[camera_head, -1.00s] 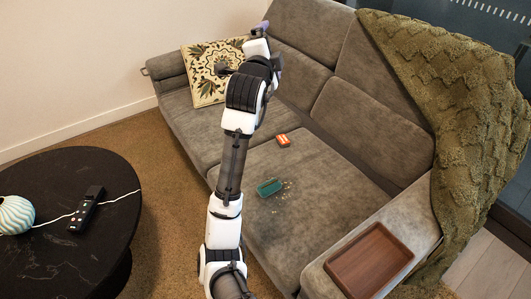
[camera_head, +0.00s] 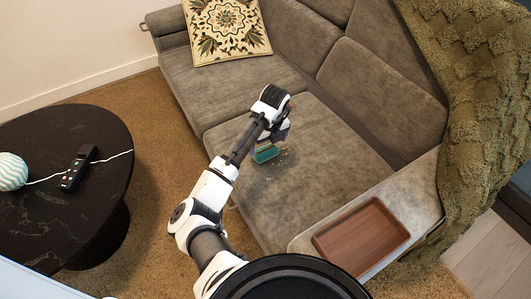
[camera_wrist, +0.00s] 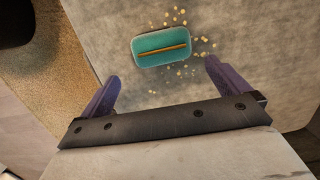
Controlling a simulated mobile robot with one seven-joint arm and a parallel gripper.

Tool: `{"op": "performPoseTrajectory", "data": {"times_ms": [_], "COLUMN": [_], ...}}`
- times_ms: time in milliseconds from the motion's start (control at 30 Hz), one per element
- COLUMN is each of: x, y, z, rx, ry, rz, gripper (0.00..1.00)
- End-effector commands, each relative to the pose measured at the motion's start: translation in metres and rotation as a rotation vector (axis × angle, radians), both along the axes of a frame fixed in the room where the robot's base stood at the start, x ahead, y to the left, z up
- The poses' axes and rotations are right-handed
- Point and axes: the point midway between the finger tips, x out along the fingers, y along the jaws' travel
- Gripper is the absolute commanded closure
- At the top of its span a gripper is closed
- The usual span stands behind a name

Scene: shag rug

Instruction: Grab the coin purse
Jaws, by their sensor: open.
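The coin purse appears to be the teal, rounded rectangular thing with a gold strip across its middle. It lies on the sofa seat in the head view (camera_head: 264,153), partly behind my gripper (camera_head: 277,136). It also shows in the wrist view (camera_wrist: 161,40), just beyond and between the fingertips of my gripper (camera_wrist: 162,70). The two purple fingers are wide apart with nothing between them. My gripper is above the seat and apart from the purse.
Small gold bits lie around the purse on the grey sofa (camera_head: 330,140). A wooden tray (camera_head: 360,237) sits on the near armrest. A patterned cushion (camera_head: 227,30) leans at the far end. A black round table (camera_head: 50,215) with a remote (camera_head: 77,167) stands left.

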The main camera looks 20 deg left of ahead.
Motion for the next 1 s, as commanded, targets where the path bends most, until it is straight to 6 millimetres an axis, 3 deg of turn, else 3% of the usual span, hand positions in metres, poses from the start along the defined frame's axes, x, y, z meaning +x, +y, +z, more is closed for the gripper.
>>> {"op": "performPoseTrajectory", "data": {"times_ms": [267,533,833,1000], "x": [0.005,0.015,0.016,0.016], "y": [0.003,0.01,0.01,0.01], "z": [-0.022,-0.059,-0.065,-0.065], "rx": [0.001,0.001,0.001,0.001], "ry": [-0.002,-0.002,-0.004,-0.004], "rz": [0.001,0.001,0.0,0.001], "gripper": [0.0,0.0,0.0,0.2]}}
